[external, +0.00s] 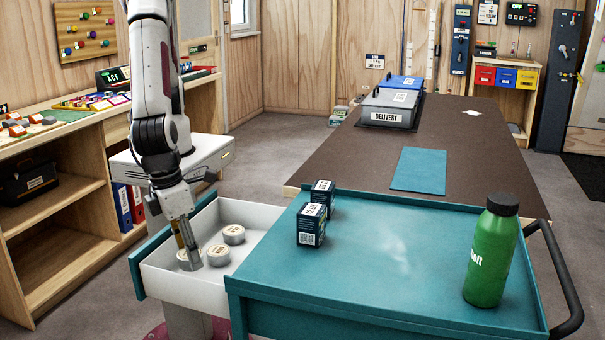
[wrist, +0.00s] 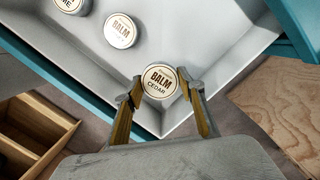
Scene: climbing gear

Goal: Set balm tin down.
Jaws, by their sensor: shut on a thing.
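My gripper (external: 190,261) reaches down into the white open drawer (external: 265,216) of the teal cart. Its two fingers (wrist: 160,88) are shut on the sides of a round balm tin (wrist: 158,79) with a pale lid reading "BALM CEDAR". In the external view the fingers partly hide this tin (external: 182,257), which is at or close to the drawer floor; I cannot tell if it touches. A second tin marked "BALM" (wrist: 121,31) and a third tin (wrist: 70,4), cut off by the frame edge, lie apart from it. They also show in the external view, the nearer tin (external: 219,256) and the farther tin (external: 234,234).
The teal cart top (external: 360,260) holds two dark boxes, one nearer (external: 311,226) and one behind (external: 323,196), and a green bottle (external: 491,255). Behind it, the brown table has a teal mat (external: 419,170) and a grey delivery bin (external: 390,107). Drawer walls surround the gripper closely.

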